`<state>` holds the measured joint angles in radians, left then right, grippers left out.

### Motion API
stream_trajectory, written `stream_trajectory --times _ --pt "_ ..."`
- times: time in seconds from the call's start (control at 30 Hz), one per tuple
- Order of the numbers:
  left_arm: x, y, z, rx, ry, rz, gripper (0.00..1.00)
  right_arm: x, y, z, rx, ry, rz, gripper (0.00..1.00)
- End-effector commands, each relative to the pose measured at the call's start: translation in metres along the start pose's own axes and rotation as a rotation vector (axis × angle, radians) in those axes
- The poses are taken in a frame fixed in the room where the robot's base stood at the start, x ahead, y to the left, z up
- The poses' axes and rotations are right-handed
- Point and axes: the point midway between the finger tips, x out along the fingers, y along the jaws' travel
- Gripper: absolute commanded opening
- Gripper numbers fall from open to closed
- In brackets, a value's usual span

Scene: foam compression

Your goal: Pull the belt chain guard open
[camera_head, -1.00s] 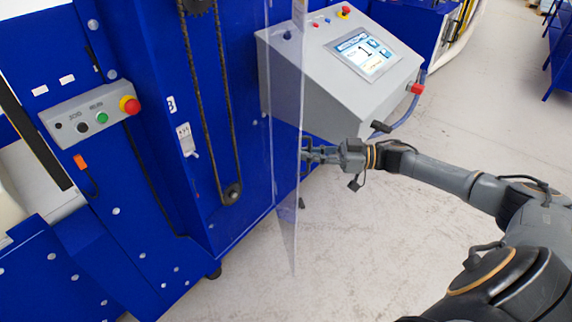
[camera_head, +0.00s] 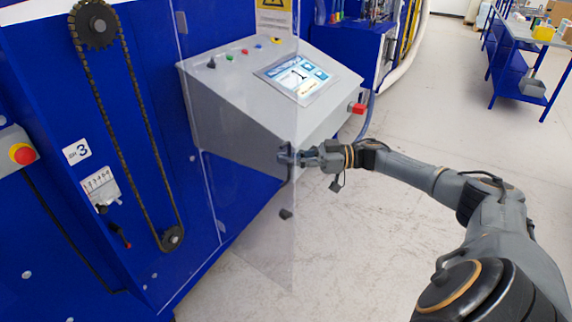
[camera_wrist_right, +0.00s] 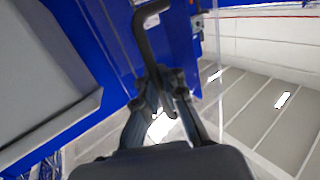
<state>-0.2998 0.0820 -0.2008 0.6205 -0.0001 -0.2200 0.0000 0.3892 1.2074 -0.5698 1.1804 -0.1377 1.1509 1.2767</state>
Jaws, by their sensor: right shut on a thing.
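The belt chain guard (camera_head: 258,245) is a clear panel standing out from the blue machine, its outer edge well away from the machine face. The chain (camera_head: 140,110) on its two sprockets is uncovered to its left. My right gripper (camera_head: 287,158) is at the guard's outer edge, shut on the dark handle there. In the right wrist view, the bent black handle (camera_wrist_right: 143,35) runs down to the fingers of my right gripper (camera_wrist_right: 165,100). The exact grip on it is partly hidden by the fingers. My left gripper is out of view.
A grey control console (camera_head: 265,95) with a screen stands right behind the guard. A red knob (camera_head: 357,108) sticks out from its right side. A blue workbench (camera_head: 525,70) stands far right. The floor (camera_head: 360,260) in front of the guard is clear.

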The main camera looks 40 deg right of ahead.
Motion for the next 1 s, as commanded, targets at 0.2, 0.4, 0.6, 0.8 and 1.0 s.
stream_trajectory --times 0.2,0.4,0.6,0.8,1.0 --pt "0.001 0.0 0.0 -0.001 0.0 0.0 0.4 -0.001 0.0 0.005 0.007 -0.009 -0.001 0.0" --pt "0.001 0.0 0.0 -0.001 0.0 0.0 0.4 -0.001 0.0 0.004 0.007 -0.009 -0.001 0.12" --pt "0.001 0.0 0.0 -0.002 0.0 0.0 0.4 -0.001 0.0 0.003 0.004 -0.005 0.0 0.17" --pt "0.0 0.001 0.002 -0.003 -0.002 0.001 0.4 -0.004 0.001 0.002 0.003 -0.004 0.001 0.17" --pt "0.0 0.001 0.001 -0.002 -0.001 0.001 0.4 -0.035 0.001 0.003 0.005 -0.008 0.004 0.17"
